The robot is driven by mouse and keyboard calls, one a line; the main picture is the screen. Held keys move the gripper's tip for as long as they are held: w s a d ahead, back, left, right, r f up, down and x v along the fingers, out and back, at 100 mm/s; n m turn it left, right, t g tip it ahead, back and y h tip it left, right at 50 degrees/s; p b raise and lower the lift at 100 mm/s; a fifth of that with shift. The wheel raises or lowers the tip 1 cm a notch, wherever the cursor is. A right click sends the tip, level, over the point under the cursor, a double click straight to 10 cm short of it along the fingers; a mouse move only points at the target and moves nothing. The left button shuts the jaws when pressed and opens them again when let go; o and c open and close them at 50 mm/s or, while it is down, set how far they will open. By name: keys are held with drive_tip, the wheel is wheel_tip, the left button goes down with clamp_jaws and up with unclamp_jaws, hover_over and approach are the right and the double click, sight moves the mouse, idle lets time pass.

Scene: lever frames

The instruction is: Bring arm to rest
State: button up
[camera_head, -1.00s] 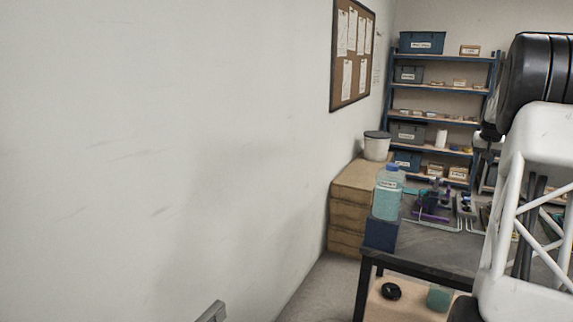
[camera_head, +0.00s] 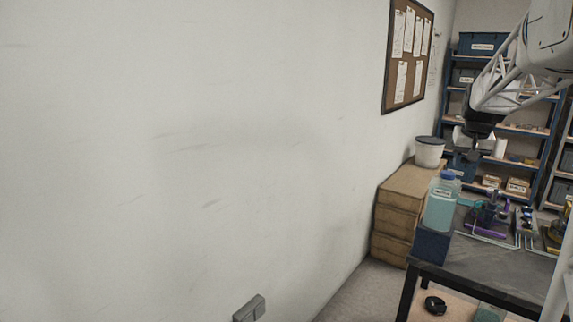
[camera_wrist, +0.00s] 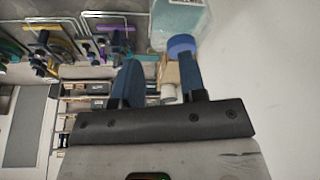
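My arm comes in from the upper right of the head view, and its dark wrist and gripper (camera_head: 474,152) hang small in front of the shelves, above the table. In the wrist view my gripper (camera_wrist: 157,68) has its two blue fingers spread apart, with nothing held between them. A clear bottle of teal liquid with a blue cap (camera_head: 440,203) stands on a dark blue block (camera_head: 431,246) at the table's left corner. It also shows in the wrist view (camera_wrist: 180,18), with its cap beside the right finger but apparently beyond it.
The dark table (camera_head: 485,268) holds wire racks with purple and blue parts (camera_head: 487,222). Stacked brown boxes (camera_head: 398,217) with a white bucket (camera_head: 429,152) stand by the wall. Blue shelves (camera_head: 541,131) are behind. The plain wall fills the left; a corkboard (camera_head: 408,56) hangs there.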

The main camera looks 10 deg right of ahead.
drive_tip(key=s+a+f+n, duration=0.1)
drive_tip(key=s+a, duration=0.7)
drive_tip(key=a, duration=0.5)
drive_tip(key=s+a+f+n, duration=0.2)
drive_tip(key=s+a, duration=0.5)
drive_tip(key=a, duration=0.6)
drive_tip(key=s+a+f, duration=0.3)
drive_tip(key=s+a, duration=0.2)
drive_tip(key=s, duration=0.2)
drive_tip(key=s+a+f+n+y, duration=0.1)
drive_tip(key=s+a+f, duration=0.3)
drive_tip(key=s, duration=0.3)
drive_tip(key=s+a+f+n, duration=0.1)
drive_tip(key=s+a+f, duration=0.2)
drive_tip(key=s+a, duration=0.2)
drive_tip(key=shift+s+a+f+g, duration=0.2)
drive_tip(key=shift+s+a+g, duration=0.15)
drive_tip(key=shift+s, duration=0.9)
